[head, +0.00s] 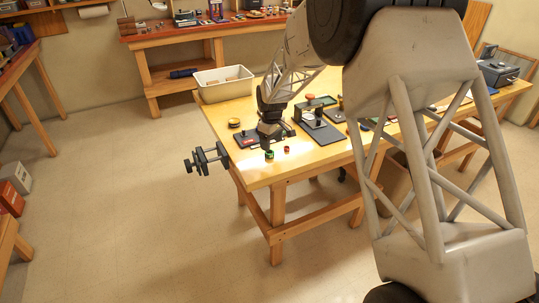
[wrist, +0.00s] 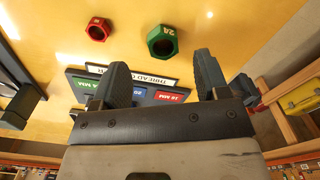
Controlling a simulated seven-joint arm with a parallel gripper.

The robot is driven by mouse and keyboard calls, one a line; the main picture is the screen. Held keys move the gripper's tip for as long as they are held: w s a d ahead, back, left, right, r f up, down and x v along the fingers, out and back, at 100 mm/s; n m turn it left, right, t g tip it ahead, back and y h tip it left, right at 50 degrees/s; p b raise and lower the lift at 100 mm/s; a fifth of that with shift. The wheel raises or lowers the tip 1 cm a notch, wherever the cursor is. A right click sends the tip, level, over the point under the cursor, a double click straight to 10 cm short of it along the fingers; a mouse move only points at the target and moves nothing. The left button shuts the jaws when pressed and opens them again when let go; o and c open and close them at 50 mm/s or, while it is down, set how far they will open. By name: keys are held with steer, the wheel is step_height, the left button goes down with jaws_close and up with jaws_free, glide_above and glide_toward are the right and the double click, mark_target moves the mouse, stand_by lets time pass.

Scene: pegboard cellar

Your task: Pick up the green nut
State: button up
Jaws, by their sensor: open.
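The green nut (head: 269,155) lies on the wooden workbench (head: 255,178) near its front corner. In the wrist view the green nut (wrist: 162,30) is a hexagonal ring with pale markings, just beyond the gap between my fingers. My gripper (head: 270,142) is open and empty, pointing down close behind the green nut. In the wrist view my gripper (wrist: 161,66) has its two fingers well apart, with the nut apart from both. A smaller red nut (head: 287,149) lies to the right of the green one; it also shows in the wrist view (wrist: 97,30).
A dark thread-checker board (wrist: 145,84) with coloured labels lies partly behind my fingers. A vise (head: 205,160) is fixed at the bench's left edge. A white bin (head: 223,88) stands at the back left corner. Bare bench lies around the nuts.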

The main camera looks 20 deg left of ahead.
mark_target(271, 152)
steer(key=shift+s+f, duration=0.15)
steer(key=shift+f, duration=2.4)
steer(key=shift+c, duration=0.3)
steer(key=c, duration=1)
